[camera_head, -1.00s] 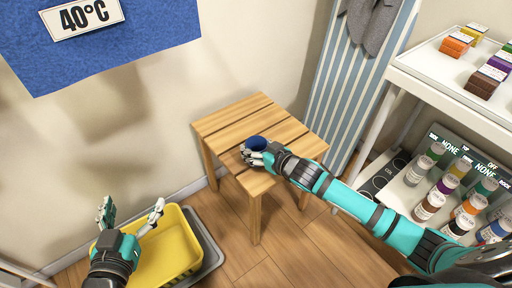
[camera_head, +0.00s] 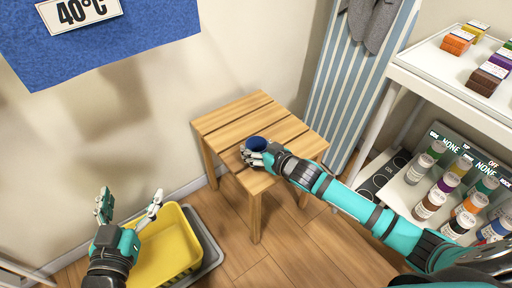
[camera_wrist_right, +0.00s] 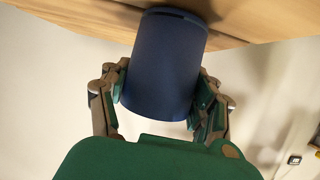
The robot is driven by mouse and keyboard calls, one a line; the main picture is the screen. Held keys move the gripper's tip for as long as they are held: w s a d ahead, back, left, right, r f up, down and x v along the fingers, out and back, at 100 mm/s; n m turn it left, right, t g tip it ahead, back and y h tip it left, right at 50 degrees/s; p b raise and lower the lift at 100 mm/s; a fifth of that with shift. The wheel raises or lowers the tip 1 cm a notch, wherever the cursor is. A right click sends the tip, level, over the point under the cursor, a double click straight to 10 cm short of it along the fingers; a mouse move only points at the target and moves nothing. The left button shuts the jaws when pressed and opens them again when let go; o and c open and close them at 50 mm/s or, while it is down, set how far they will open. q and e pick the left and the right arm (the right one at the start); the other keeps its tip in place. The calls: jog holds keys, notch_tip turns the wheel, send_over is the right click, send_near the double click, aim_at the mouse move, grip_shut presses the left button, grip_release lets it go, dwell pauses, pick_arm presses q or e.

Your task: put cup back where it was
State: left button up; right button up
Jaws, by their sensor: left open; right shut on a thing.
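A dark blue cup (camera_head: 257,143) is at the slatted wooden stool (camera_head: 238,121), over its top near the middle. My right gripper (camera_head: 258,156) is shut on the cup. In the right wrist view the cup (camera_wrist_right: 165,62) sits between the two fingers (camera_wrist_right: 160,105), with its far end close to the wooden surface (camera_wrist_right: 245,20). I cannot tell whether it touches the wood.
The yellow basket (camera_head: 190,262) stands on the floor at the left, by the wall. A striped ironing board (camera_head: 335,75) leans behind the stool. A white shelf (camera_head: 440,85) with several bottles and small boxes stands at the right. The stool top's left part is clear.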

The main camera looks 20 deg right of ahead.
jog(key=o, duration=1.4)
